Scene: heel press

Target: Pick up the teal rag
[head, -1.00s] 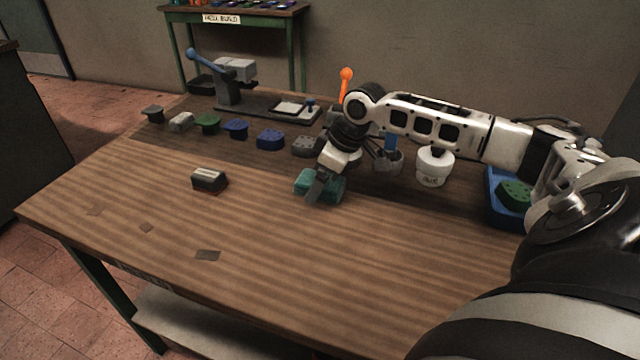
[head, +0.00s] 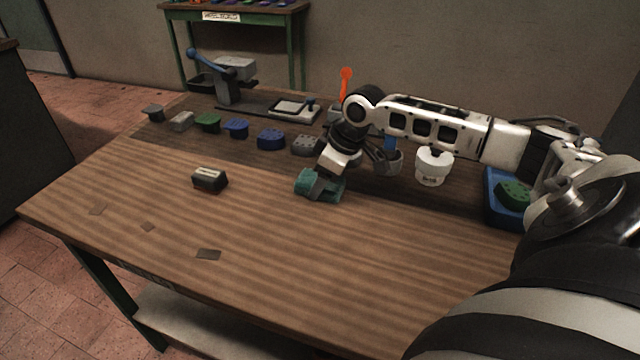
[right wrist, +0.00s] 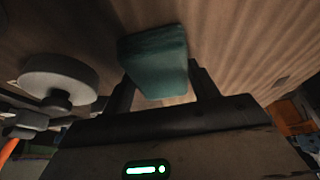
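The teal rag (head: 332,186) is a folded block on the wooden table, under my right arm in the head view. My right gripper (head: 320,184) points down at it, with one finger against its near side. In the right wrist view the rag (right wrist: 155,62) sits between the two fingers of the right gripper (right wrist: 163,88), which look closed against its sides. The rag appears still at table level. My left gripper is in neither view.
A dark block with a pale top (head: 209,179) lies left of the rag. A row of coloured pads (head: 236,127) and a lever press (head: 228,80) stand behind. A white pot (head: 433,166) and blue tray (head: 494,210) are to the right. The front table is mostly clear.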

